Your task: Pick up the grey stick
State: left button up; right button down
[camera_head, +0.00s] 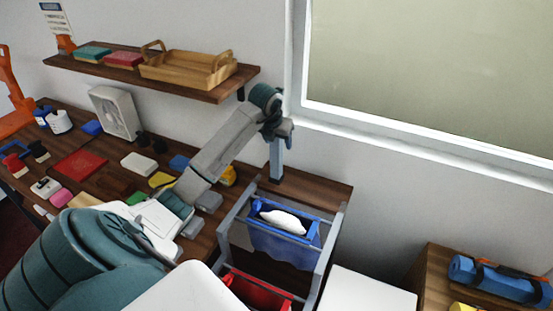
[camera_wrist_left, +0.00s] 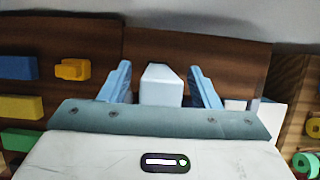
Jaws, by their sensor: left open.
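The grey stick (camera_head: 276,160) stands upright near the right end of the dark wooden counter, by the wall. My left gripper (camera_head: 280,130) is at its upper end, pointing down. In the left wrist view the pale top part of the stick (camera_wrist_left: 161,86) sits between the two blue-grey fingers of my left gripper (camera_wrist_left: 160,72). The gripper is open, with a visible gap on each side of the stick. My right gripper is not in view.
A wooden shelf (camera_head: 118,66) with a wooden tray (camera_head: 187,70) hangs above the counter. Several coloured blocks lie left of the stick. A grey rack (camera_head: 227,226) with a blue bin (camera_head: 285,246) and red bin (camera_head: 262,295) stands in front. A window (camera_head: 430,70) is at right.

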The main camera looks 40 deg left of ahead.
pick_arm(q)
grip_shut()
jog(key=shift+r, duration=0.15)
